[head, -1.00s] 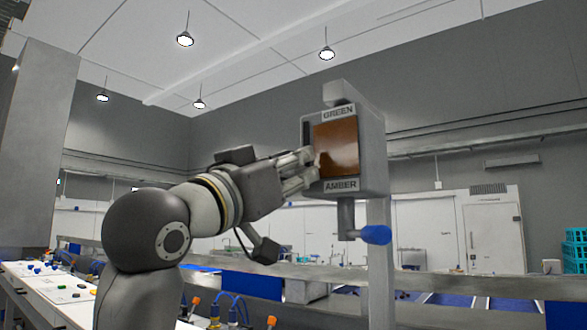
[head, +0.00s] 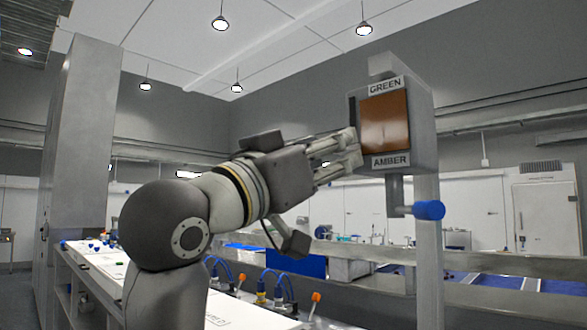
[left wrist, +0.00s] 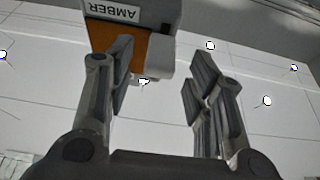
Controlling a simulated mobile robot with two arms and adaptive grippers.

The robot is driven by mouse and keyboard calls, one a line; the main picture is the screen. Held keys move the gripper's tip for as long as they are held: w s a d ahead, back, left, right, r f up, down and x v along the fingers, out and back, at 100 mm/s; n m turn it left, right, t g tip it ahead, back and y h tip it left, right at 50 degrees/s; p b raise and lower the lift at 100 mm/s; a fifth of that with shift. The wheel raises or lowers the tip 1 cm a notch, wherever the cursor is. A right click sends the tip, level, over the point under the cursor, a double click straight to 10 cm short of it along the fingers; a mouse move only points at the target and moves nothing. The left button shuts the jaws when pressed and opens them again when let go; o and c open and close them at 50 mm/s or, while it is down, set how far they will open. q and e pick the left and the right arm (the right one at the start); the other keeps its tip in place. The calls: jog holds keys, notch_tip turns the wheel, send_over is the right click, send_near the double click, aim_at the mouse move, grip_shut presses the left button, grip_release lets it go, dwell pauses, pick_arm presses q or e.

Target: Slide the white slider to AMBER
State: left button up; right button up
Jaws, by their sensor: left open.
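A grey box has a GREEN label (head: 385,86) at its top, an amber-brown panel (head: 385,122) in the middle and an AMBER label (head: 390,160) below. My left gripper (head: 356,149) is at the box's left side, just above AMBER's height, its fingertips overlapping the panel's left edge in the head view. In the left wrist view the box is upside down and my open left gripper (left wrist: 157,85) has a wide gap between its fingers. My right gripper is out of view.
The box stands on a grey post (head: 429,240). A blue-ended handle (head: 429,210) sticks out below it. A grey rail runs behind, and a white worktop (head: 100,262) with small coloured items lies at the lower left.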

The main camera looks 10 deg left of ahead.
pick_arm(q)
jog(key=v, duration=0.8)
jog(key=shift+s+a+f, duration=0.1)
